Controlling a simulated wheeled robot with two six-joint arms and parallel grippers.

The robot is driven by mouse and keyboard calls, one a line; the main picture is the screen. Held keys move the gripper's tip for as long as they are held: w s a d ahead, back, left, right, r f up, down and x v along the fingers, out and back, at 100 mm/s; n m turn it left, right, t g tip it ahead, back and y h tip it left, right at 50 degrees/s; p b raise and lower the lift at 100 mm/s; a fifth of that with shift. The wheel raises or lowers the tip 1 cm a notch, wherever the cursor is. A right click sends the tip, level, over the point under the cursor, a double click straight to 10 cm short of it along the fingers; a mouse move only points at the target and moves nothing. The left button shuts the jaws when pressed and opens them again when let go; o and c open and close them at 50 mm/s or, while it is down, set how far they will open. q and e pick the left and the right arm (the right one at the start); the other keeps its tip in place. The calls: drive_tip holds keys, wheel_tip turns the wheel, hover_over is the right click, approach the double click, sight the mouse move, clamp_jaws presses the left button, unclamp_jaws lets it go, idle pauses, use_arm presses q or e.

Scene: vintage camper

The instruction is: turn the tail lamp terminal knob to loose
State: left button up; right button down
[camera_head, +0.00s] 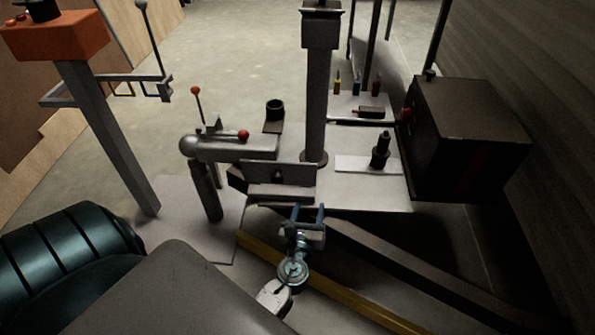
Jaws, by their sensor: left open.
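My left gripper (308,214) reaches up from the bottom centre. Its two blue fingers are apart, with nothing seen between them. Just beyond the fingertips is a grey block with an upright plate (295,174). A small dark knob-like part (278,175) is on the plate's face, up and left of the fingers and apart from them. It may be the tail lamp terminal knob, but it is too small to tell, and no marking or setting can be read. My right gripper is not in view.
A grey post (315,105) stands behind the block. A lever arm with a red ball (243,136) is left of it. A dark bottle-like item (380,150) stands on the bench (350,192). A large dark box (470,140) is at right. An orange-topped stand (60,35) is at left.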

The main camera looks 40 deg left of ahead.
use_arm(q)
drive_tip(key=shift+m+y, duration=0.6)
drive_tip(key=shift+y, duration=0.2)
drive_tip(key=w+a, duration=0.4)
drive_tip(key=w, duration=0.1)
drive_tip(key=w+a+r, duration=0.1)
drive_tip(key=w+a, duration=0.1)
drive_tip(key=a, duration=0.1)
drive_tip(key=shift+w, duration=0.2)
drive_tip(key=shift+c, duration=0.4)
drive_tip(key=c, duration=0.9)
